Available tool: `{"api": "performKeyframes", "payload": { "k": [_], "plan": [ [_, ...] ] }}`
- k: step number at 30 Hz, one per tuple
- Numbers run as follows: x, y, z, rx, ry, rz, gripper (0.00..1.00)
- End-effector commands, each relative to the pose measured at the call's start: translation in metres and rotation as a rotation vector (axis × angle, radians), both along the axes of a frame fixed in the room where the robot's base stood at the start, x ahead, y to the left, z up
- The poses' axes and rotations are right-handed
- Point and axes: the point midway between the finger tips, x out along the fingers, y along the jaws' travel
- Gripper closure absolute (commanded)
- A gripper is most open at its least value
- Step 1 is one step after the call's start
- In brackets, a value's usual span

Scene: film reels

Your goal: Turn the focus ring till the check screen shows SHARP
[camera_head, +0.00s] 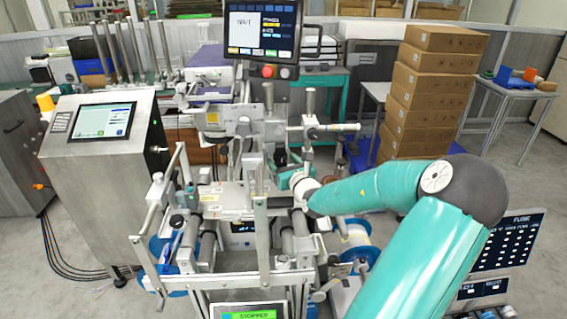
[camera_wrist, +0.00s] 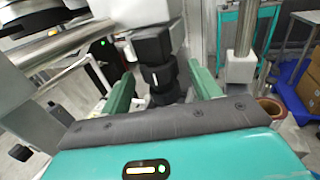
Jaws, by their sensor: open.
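In the wrist view a black camera body (camera_wrist: 153,45) has a black lens below it, with a ribbed focus ring (camera_wrist: 160,76) bearing a white mark. My gripper (camera_wrist: 163,88) is open, one green finger on each side of the lens with a gap to both; whether the fingers are level with the ring I cannot tell. In the head view my gripper is at the machine's middle, largely hidden by my wrist. The check screen (camera_head: 262,28) hangs above the machine; its small text appears to read WAIT.
A lower panel (camera_head: 248,314) reads STOPPED. Metal posts and a crossbar (camera_head: 325,127) stand close around the lens. A tilted console (camera_head: 103,121) is at left, stacked cartons (camera_head: 433,85) at right. In the wrist view a pale post (camera_wrist: 240,50) rises right of the fingers.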

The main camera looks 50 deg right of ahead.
Motion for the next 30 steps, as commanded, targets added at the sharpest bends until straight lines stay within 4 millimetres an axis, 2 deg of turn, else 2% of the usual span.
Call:
{"api": "performKeyframes", "payload": {
  "k": [2,9,17,30],
  "plan": [
    [-0.0002,0.0,0.0001,0.0,0.0,0.0,0.38],
    [-0.0005,0.0002,0.0002,0.0,0.0,0.0,0.83],
    [-0.0004,-0.0012,0.0014,-0.004,-0.005,0.031,0.83],
    [-0.0012,-0.0065,0.0036,-0.007,-0.01,0.229,0.83]
  ]
}}
